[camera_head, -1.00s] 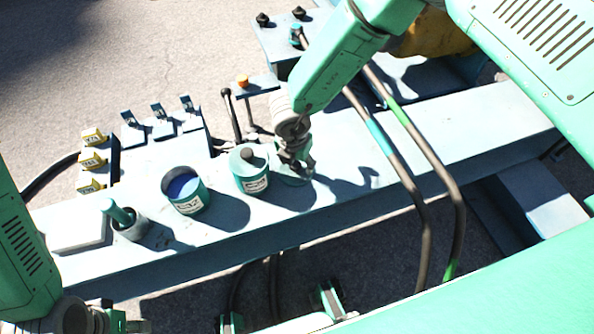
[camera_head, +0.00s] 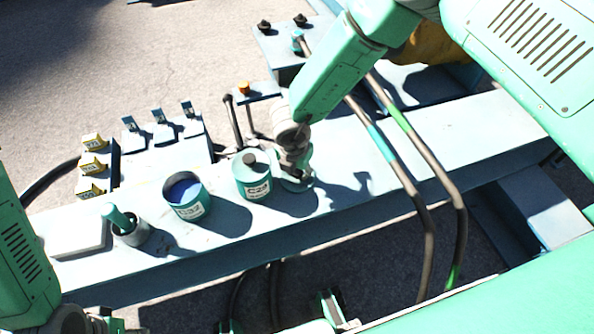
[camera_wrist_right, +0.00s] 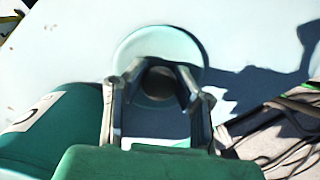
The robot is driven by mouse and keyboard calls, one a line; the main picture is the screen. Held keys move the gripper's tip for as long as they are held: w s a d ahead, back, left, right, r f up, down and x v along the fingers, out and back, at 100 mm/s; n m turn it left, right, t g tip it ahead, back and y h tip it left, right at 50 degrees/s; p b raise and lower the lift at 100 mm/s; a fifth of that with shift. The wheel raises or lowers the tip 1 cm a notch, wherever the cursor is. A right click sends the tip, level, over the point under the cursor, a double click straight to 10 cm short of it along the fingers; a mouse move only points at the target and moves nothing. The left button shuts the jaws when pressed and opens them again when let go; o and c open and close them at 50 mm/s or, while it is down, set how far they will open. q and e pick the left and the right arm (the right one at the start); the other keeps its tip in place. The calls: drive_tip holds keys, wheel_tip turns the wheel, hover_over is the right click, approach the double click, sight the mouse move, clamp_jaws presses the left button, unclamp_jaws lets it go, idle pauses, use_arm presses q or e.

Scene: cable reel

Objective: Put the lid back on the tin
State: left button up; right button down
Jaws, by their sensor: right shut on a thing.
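The open tin (camera_head: 187,208) is teal with a white label and a dark blue inside, and stands on the pale bench. A second teal tin (camera_head: 253,187) to its right has a lid with a dark knob on top. My right gripper (camera_head: 294,170) is right of that tin, pointing down, shut on the dark knob of a loose pale teal lid (camera_head: 298,186). The right wrist view shows the fingers (camera_wrist_right: 158,92) on both sides of the knob, above the lid disc (camera_wrist_right: 150,38). I cannot tell whether the lid touches the bench. My left gripper (camera_head: 108,322) is partly cut off at the bottom left.
A dark cup with a teal-handled tool (camera_head: 125,225) and a pale flat block (camera_head: 78,240) stand left of the open tin. Yellow-tagged blocks (camera_head: 93,165) and a lever (camera_head: 233,120) line the back. Cables (camera_head: 425,160) cross the bench at right.

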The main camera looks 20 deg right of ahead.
wheel_tip(320, 180, up, 28)
drive_tip(key=p, duration=0.7)
drive_tip(key=shift+p, duration=0.35)
drive_tip(key=s+d+m+g, duration=0.1)
drive_tip(key=s+d+m, duration=0.2)
drive_tip(key=m, duration=0.6)
drive_tip(key=s+d+f+m+g, duration=0.1)
drive_tip(key=s+d+m, duration=0.2)
drive_tip(key=m, duration=0.6)
drive_tip(key=s+d+m+g+y, duration=0.1)
drive_tip(key=s+d+m, duration=0.2)
drive_tip(key=m, duration=0.6)
drive_tip(key=shift+s+f, duration=0.2)
drive_tip(key=shift+s, duration=0.45)
